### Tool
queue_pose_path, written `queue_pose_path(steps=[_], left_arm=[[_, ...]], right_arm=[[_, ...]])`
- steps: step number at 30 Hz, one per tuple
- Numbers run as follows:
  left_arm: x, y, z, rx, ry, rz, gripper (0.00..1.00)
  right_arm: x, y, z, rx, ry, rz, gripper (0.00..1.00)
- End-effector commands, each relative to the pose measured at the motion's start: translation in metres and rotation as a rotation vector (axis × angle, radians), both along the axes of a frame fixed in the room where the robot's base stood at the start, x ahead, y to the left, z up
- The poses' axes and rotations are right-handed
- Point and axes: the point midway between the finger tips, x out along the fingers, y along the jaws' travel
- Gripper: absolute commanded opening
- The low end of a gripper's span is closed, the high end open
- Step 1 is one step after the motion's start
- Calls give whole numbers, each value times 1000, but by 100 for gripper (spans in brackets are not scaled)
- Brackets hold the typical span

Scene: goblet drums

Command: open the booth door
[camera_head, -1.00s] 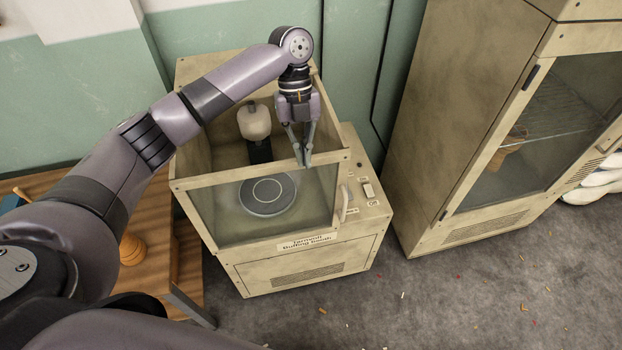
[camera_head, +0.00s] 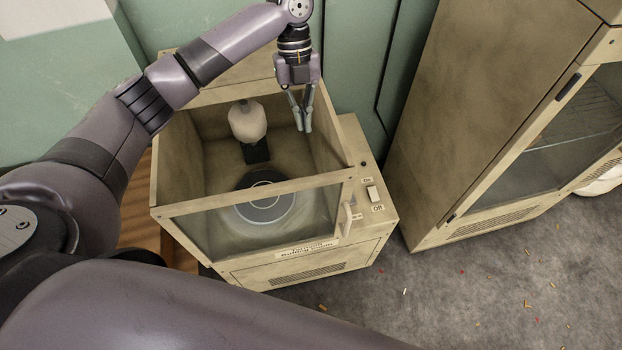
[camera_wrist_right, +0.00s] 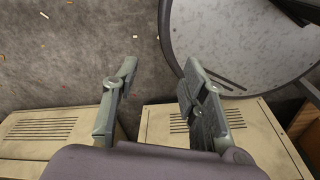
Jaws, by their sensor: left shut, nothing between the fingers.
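The booth (camera_head: 390,235) is a beige, open-topped box with a label on its front. Its door (camera_head: 245,222) is a framed glass front panel, standing shut across the front. A pale handle (camera_head: 346,218) sits at the door's right edge. My left gripper (camera_head: 303,131) is shut and empty, pointing down over the right part of the booth's open top, behind the door's top rail and apart from the handle. My right gripper (camera_wrist_right: 152,95) shows only in the right wrist view, with its fingers spread and nothing between them.
Inside the booth are a round grey wheel (camera_head: 265,210) and a pale rounded part (camera_head: 247,121) on a dark post. A switch (camera_head: 373,194) is right of the handle. A tall glass-doored cabinet (camera_head: 475,110) stands at right. Grey floor (camera_head: 450,290) lies in front.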

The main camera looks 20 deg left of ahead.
Motion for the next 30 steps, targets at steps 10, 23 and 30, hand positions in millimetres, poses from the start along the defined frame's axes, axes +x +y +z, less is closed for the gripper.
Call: queue_pose_path(steps=[10,23,30], left_arm=[[0,0,-39,0,1,0,0],[0,0,-99,0,0,0,0],[-6,-3,-114,2,4,-1,0]], right_arm=[[-9,-4,-39,-5,13,2,40],[-5,-9,-100,-11,8,3,40],[-2,-7,-95,-9,3,2,40]])
